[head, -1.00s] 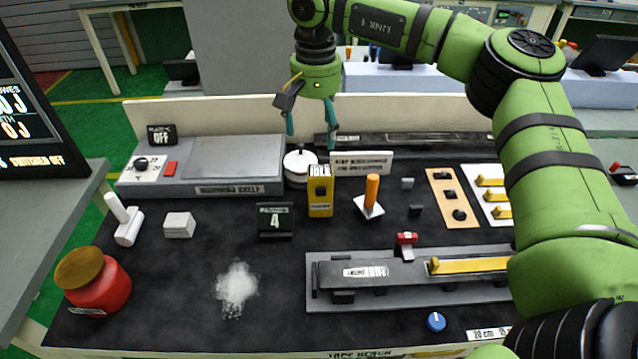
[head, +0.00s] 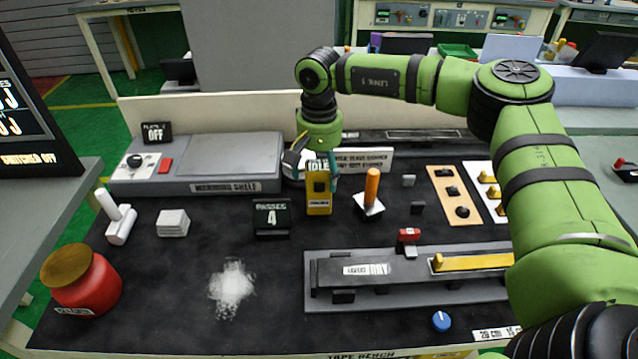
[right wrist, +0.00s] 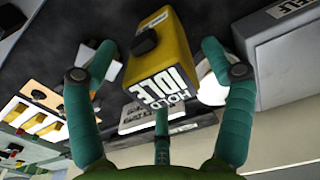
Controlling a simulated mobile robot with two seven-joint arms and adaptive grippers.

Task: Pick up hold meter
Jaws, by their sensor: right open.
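The hold meter (head: 319,197) is a small upright yellow box with a dark knob and a white label reading IDLE, standing on the black bench mat. In the right wrist view the meter (right wrist: 172,58) shows its HOLD IDLE label, between the spread fingers. My right gripper (head: 312,170) is open at the top of the meter, with a teal finger on either side of it; the gripper (right wrist: 160,55) holds nothing. Whether any finger touches the meter I cannot tell. My left gripper is not in view.
Close by stand a white sign (head: 362,160), an orange-handled tool (head: 371,188) and a black counter (head: 271,218) reading 4. A red jar (head: 88,285) stands front left.

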